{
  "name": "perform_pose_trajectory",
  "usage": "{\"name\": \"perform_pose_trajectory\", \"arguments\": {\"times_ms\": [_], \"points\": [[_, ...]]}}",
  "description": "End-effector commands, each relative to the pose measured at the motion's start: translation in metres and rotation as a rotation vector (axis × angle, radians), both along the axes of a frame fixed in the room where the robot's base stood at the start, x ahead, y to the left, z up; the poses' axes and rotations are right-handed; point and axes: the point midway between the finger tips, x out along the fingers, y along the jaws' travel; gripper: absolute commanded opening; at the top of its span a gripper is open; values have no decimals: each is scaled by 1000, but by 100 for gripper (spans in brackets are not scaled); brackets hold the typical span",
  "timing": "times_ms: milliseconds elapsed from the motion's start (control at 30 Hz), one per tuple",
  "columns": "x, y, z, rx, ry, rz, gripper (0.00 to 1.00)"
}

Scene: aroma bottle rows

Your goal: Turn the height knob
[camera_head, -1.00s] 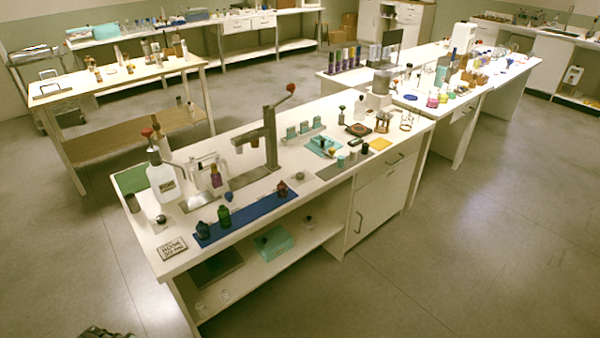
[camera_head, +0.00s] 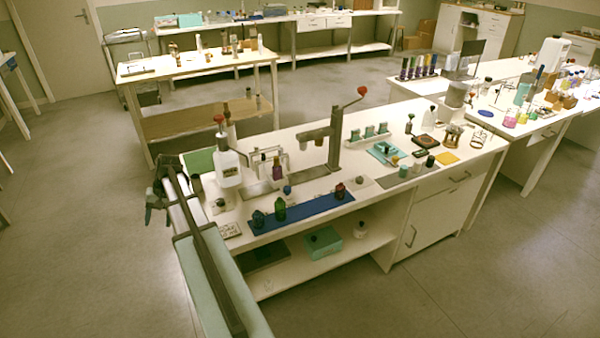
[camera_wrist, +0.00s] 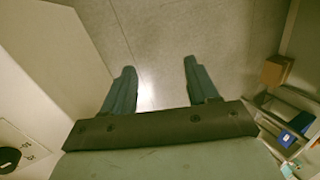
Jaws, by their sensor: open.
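A grey press stand (camera_head: 334,145) with a red-balled lever (camera_head: 361,91) stands on the white bench. I cannot make out for sure which part is the height knob. A small dark round part on a pale panel (camera_wrist: 8,157) shows at the lower left edge of the wrist view; I cannot tell what it is. My gripper (camera_head: 150,204) hangs off the left end of the bench in the head view, apart from everything on it. In the wrist view my gripper (camera_wrist: 157,72) has its two fingers spread, with bare floor between them.
A white pump bottle (camera_head: 228,167), a blue strip (camera_head: 305,207) with small bottles, a clear frame (camera_head: 267,163) and a green mat (camera_head: 199,161) lie near the bench's left end. A brown box (camera_wrist: 276,70) and shelf show in the wrist view. Floor left of the bench is clear.

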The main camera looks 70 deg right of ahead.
Motion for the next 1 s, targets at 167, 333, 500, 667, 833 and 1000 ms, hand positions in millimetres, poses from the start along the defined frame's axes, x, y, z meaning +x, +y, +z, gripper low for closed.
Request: {"name": "perform_pose_trajectory", "arguments": {"times_ms": [167,333,500,667,833,1000], "points": [[-3,-60,71,-10,-73,-71,59],[-15,-106,136,-20,-132,-130,59],[-46,-157,191,-36,-167,-204,59],[-95,-203,197,-48,-130,-306,59],[-164,-252,180,-56,-46,-440,59],[-244,-296,160,-59,50,-587,59]]}}
